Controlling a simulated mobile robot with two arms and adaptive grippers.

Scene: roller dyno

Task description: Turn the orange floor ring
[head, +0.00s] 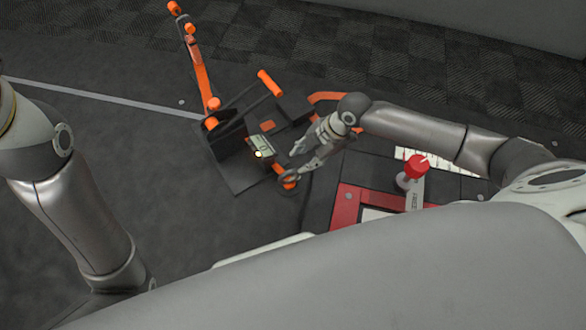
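My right gripper (297,161) is in the middle of the view, pointing left and down, its pale fingers spread apart. A small orange part (289,184) with a dark rounded piece around it sits low, right by the lower fingertip. Whether they touch, I cannot tell. This part may be the orange floor ring; its full outline is partly hidden by the fingers. A curved orange piece (324,97) shows further back, partly hidden behind my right wrist. My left arm comes down the left side, and its gripper is out of view.
A dark machine base (238,172) with a small lit box (261,147) and an orange-gripped bar (270,83) stands beside the gripper. A long orange arm (202,75) rises behind it. A red knob (417,166) on a red-edged console is at right. Grey floor at left is clear.

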